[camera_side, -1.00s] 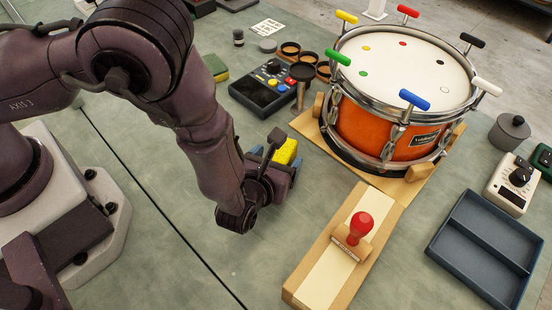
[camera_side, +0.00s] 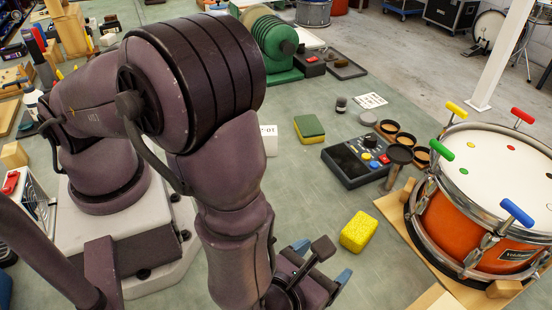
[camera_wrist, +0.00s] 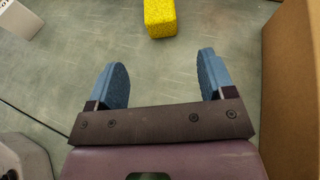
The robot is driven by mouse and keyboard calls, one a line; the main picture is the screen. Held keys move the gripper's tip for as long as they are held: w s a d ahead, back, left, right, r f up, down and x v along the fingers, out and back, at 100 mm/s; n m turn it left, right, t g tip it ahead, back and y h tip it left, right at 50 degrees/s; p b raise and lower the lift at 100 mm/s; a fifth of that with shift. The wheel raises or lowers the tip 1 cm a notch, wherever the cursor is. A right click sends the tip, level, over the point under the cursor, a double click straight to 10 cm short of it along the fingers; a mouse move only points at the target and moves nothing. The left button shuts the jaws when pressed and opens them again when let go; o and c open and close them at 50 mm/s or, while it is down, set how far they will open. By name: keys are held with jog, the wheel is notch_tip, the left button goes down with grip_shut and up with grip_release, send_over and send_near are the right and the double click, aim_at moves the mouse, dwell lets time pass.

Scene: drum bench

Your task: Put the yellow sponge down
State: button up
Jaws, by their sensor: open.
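The yellow sponge (camera_side: 358,231) lies on the green-grey bench top, left of the drum's wooden base. In the wrist view the sponge (camera_wrist: 160,17) shows at the top edge, partly cut off, beyond my fingertips. My gripper (camera_side: 322,262) is just to the left of and nearer the camera than the sponge. In the wrist view its two blue fingers (camera_wrist: 162,72) are wide apart with only bare bench between them. A clear gap shows between the fingertips and the sponge.
An orange drum (camera_side: 464,215) with coloured tuning keys stands on a wooden base at right. A black control box (camera_side: 356,158) and a green-and-yellow sponge (camera_side: 309,128) sit behind. In the wrist view a brown wall-like surface (camera_wrist: 292,90) is close to the right finger.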

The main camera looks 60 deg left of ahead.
jog(key=w+a+r+n+g+y, duration=0.35)
jog(key=a+r+n+g, duration=0.45)
jog(key=a+r+n, duration=0.7)
jog(key=s+a+r+n+h, duration=0.3)
jog(key=s+r+n+h, duration=0.1)
jog(key=r+n, duration=0.3)
jog(key=s+a+r+n+t+h, duration=0.1)
jog(key=s+a+r+n+h, duration=0.3)
jog(key=n, duration=0.5)
notch_tip(320, 180, up, 3)
jog(key=s, duration=0.2)
jog(key=shift+s+a+n, duration=0.15)
jog(key=shift+s+n, duration=0.15)
jog(key=shift+s, duration=0.05)
